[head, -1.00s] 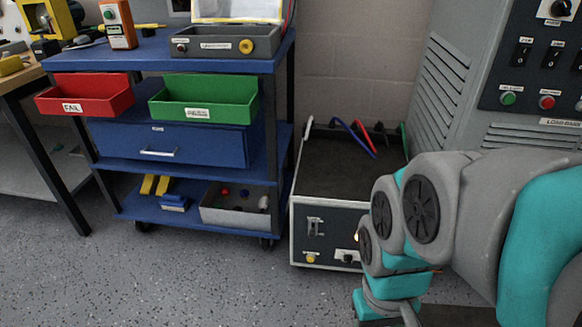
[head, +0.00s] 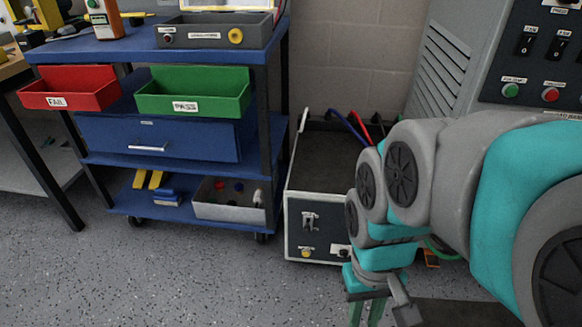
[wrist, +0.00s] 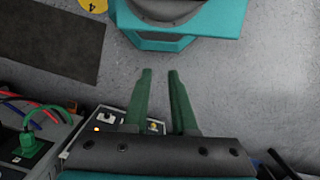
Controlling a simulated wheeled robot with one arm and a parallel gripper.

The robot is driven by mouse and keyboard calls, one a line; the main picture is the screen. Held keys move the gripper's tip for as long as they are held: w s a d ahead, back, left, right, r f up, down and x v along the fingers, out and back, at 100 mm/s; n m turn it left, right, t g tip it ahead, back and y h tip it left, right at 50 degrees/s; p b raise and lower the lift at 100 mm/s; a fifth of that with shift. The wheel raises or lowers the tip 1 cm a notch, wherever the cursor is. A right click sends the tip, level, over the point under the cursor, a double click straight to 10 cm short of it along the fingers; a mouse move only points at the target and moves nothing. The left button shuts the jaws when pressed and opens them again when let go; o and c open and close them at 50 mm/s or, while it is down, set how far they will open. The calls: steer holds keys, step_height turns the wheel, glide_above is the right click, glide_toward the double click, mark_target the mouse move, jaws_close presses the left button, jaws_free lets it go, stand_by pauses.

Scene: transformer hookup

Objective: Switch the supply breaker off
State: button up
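A grey supply box (head: 290,215) with a dark front panel stands on the floor beside the cart. Its panel carries a small lever switch (head: 310,221), which looks like the breaker, and a yellow knob (head: 306,253) below it. I cannot tell the lever's position. My arm hides the panel's right part. My gripper (head: 366,314) is low in front of the box, right of the lever. In the wrist view my gripper (wrist: 160,72) has two green fingers apart with nothing between them. The panel shows behind them there, with a lit orange lamp (wrist: 96,129).
The blue cart (head: 160,50) stands left of the box, with a red bin (head: 68,90) and a green bin (head: 195,92). A grey cabinet with switches (head: 527,45) rises at the right. Red and blue cables rise behind the box. The floor in front is clear.

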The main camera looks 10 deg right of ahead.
steer(key=shift+m, duration=0.5)
steer(key=w, duration=0.3)
steer(key=w+b, duration=0.1)
steer(key=w, duration=0.2)
steer(key=w+b, duration=0.1)
steer(key=w, duration=0.2)
steer(key=shift+w+d+r, duration=0.2)
steer(key=shift+w+d, duration=0.05)
steer(key=shift+d, duration=0.05)
jaws_close()
steer(key=w+a+f+b, duration=0.1)
steer(key=w+f+b, duration=0.2)
steer(key=w, duration=0.8)
steer(key=w+a+f+m+t+b, duration=0.1)
steer(key=w+f+b, duration=0.1)
steer(key=w, duration=0.9)
steer(key=w+a+f+t+b, duration=0.1)
steer(key=w+f+b, duration=0.2)
steer(key=w, duration=0.9)
steer(key=shift+f+m+h+b, duration=0.3)
steer(key=shift+f+m+h, duration=0.1)
steer(key=shift+f, duration=0.05)
steer(key=shift+a, duration=0.1)
